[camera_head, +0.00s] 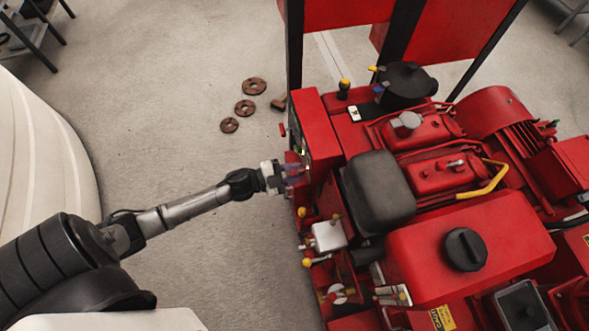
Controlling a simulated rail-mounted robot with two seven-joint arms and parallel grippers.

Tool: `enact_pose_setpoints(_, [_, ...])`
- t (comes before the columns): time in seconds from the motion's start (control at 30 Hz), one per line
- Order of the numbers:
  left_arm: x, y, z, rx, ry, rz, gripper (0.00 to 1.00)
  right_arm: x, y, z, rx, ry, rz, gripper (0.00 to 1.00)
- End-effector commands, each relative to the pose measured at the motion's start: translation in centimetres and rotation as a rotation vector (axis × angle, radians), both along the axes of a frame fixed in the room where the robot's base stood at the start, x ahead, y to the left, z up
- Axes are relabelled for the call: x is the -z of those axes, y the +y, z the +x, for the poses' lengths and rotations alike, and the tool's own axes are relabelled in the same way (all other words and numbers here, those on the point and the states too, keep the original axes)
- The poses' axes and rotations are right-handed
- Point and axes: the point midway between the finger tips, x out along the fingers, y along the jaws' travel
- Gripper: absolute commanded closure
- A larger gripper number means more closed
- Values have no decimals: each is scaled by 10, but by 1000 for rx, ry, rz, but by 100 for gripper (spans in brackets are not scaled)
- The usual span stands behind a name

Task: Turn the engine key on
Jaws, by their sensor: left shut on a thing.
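The red fire pumpset engine (430,170) fills the right side of the head view. Its control panel (302,138) faces left, toward my left arm, and shows at a steep angle. My left gripper (294,172) is at the lower part of this panel, with its fingers touching or very close to it. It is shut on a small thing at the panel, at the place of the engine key. The key itself is hidden by the fingers, so its turn angle cannot be told. My right gripper is not in view.
Several brown metal rings (245,107) lie on the grey floor (200,60) left of the engine. Levers with yellow knobs (307,262) stick out below my left gripper. A rounded white body (40,150) stands at the left edge.

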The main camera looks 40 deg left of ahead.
Motion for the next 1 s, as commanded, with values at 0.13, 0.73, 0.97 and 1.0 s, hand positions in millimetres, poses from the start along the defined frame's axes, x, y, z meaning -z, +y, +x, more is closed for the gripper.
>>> enact_pose_setpoints(0.13, [-2,0,0,1,-18,24,96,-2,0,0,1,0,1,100])
enact_pose_setpoints(0.73, [-1,0,0,1,-26,37,63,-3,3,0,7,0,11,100])
enact_pose_setpoints(0.97, [-1,0,0,1,-24,37,47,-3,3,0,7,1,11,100])
enact_pose_setpoints(1.0, [0,0,0,1,-24,37,47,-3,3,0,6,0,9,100])
